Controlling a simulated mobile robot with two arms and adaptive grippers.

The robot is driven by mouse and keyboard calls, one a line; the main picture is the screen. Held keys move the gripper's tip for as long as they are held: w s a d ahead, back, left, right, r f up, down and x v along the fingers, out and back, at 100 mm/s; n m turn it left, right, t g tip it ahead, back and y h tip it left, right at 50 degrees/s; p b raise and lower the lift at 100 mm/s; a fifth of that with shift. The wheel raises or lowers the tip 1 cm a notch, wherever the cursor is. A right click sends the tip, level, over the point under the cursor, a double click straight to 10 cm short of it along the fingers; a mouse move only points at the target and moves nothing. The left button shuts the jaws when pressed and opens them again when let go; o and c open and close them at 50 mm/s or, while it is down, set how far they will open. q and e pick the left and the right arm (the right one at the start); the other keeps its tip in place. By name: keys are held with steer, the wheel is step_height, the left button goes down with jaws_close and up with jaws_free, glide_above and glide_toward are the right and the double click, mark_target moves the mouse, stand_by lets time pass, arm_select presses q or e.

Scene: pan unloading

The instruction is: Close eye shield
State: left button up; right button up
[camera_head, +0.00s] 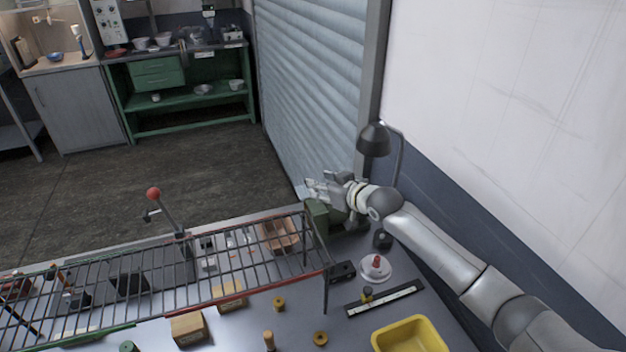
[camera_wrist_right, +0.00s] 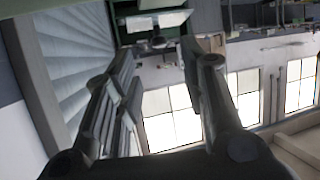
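A dark green machine (camera_head: 322,218) stands at the back right of the workbench, behind the end of the wire rack. My right gripper (camera_head: 314,187) is just above it, reaching in from the right. In the right wrist view my right gripper (camera_wrist_right: 158,62) has its two fingers apart, with only the distant room visible between them. I cannot make out the eye shield clearly; the gripper and wrist cover part of the machine's top. My left gripper is not in view.
A wire rack (camera_head: 190,288) stands over the workbench from the left to the machine. A black desk lamp (camera_head: 374,139) is close behind my right wrist. A yellow bin (camera_head: 411,337), a white dish (camera_head: 376,269) and small parts are in front.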

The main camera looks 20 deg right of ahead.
steer(key=shift+p+x, duration=0.35)
steer(key=shift+x, duration=2.4)
jaws_close()
steer(key=shift+w, duration=0.1)
